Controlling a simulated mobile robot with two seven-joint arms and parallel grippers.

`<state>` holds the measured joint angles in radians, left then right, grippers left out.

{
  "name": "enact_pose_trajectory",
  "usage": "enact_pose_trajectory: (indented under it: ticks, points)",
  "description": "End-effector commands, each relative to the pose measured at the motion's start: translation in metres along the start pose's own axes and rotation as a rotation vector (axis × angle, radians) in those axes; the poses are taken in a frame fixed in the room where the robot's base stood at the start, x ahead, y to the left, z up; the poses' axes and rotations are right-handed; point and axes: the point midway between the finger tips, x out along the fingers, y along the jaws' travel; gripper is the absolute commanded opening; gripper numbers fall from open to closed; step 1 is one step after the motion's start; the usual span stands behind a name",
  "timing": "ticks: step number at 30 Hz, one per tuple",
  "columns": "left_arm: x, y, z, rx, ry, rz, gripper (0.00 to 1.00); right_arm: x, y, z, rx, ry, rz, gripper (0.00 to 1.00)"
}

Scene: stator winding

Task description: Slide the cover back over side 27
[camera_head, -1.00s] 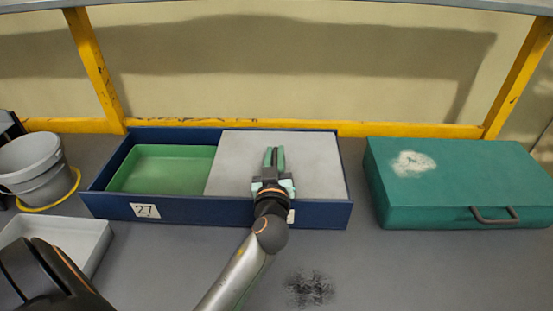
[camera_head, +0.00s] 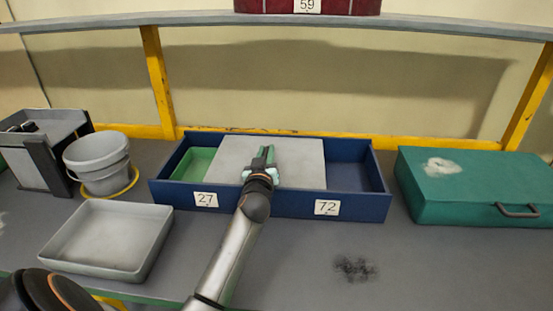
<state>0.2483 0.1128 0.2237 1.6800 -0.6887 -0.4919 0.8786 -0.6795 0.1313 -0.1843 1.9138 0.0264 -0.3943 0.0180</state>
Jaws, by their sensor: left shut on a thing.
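The blue two-sided box (camera_head: 265,204) sits on the bench, with label 27 (camera_head: 205,199) on the left of its front and label 72 (camera_head: 327,207) on the right. Its grey flat cover (camera_head: 232,160) lies over the middle, hiding part of both sides. A strip of side 27 is open at the left and shows part of a green tray (camera_head: 190,165). An open, empty-looking stretch of side 72 shows at the right. My left gripper (camera_head: 265,155) is shut on the cover near its front middle; the grip itself is hard to make out. My right gripper is not in view.
A teal case (camera_head: 470,180) stands right of the box. A grey bucket (camera_head: 98,160) and an empty grey tray (camera_head: 105,238) stand to the left. A red bin marked 59 (camera_head: 340,6) sits on the shelf above. The front right bench is clear.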

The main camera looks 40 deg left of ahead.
Motion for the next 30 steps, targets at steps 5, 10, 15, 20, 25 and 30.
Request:
enact_pose_trajectory:
  ticks: [5,10,15,20,25,30]
  points:
    - [0.007,-0.038,-0.014,0.003,0.004,-0.003,0.00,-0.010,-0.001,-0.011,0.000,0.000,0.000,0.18]
    - [0.007,-0.084,-0.023,0.005,0.003,-0.002,0.00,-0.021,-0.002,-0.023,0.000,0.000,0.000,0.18]
    - [0.007,-0.116,-0.028,0.002,0.003,-0.001,0.00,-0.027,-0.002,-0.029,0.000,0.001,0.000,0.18]
    - [0.007,-0.133,-0.031,-0.001,0.004,-0.001,0.00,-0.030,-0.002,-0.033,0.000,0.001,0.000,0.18]
    - [0.007,-0.140,-0.031,-0.001,0.005,0.001,0.00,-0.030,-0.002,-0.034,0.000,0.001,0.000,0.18]
    - [0.008,-0.141,-0.031,-0.002,0.005,0.000,0.00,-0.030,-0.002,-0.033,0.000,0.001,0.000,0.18]
